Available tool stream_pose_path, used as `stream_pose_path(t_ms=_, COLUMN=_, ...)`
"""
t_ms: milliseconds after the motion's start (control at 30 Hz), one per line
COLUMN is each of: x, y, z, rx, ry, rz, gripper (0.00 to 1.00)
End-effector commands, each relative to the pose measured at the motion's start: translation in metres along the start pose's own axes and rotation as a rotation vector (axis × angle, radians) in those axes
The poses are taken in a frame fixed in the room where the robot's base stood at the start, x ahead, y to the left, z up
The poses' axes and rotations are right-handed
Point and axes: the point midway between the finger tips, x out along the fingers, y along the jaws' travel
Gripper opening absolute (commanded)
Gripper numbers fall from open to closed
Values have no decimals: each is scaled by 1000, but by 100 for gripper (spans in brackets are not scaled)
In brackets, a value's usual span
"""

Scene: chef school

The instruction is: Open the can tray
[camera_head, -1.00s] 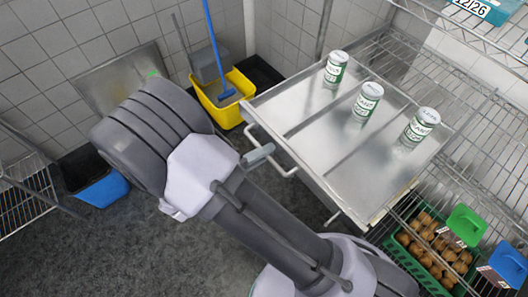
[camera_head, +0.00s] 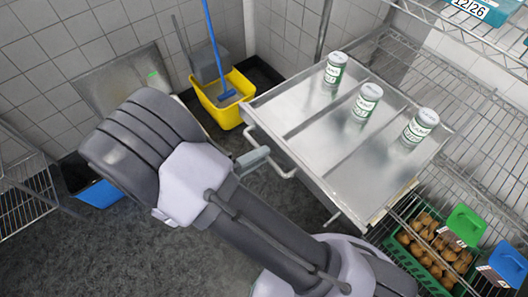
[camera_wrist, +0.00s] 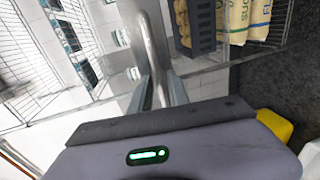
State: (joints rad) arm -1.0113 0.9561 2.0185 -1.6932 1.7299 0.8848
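The can tray (camera_head: 318,128) is a flat metal shelf drawn out from the wire rack. Three white-and-green cans (camera_head: 366,101) stand upright on it. Its metal bar handle (camera_head: 288,173) sticks out from the front edge. My gripper (camera_head: 262,156) is at the left end of the handle in the head view. In the wrist view my fingers (camera_wrist: 159,92) are apart, one on each side of the handle bar (camera_wrist: 152,52), with gaps beside the bar.
A yellow mop bucket (camera_head: 222,97) with a blue mop stands behind my gripper. A green crate of brown produce (camera_head: 432,245) sits on the lower rack at right. A blue bin (camera_head: 98,192) stands at left. Dark floor is open in front of the tray.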

Motion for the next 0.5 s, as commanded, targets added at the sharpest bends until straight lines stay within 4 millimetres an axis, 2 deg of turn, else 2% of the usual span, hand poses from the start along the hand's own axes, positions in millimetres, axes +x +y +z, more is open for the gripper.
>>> stream_pose_path(t_ms=400, x=-110, y=2, z=0, rx=0, ry=5, rz=-1, gripper=22)
stream_pose_path(t_ms=500, x=-132, y=2, z=0, rx=0, ry=2, rz=-1, gripper=22)
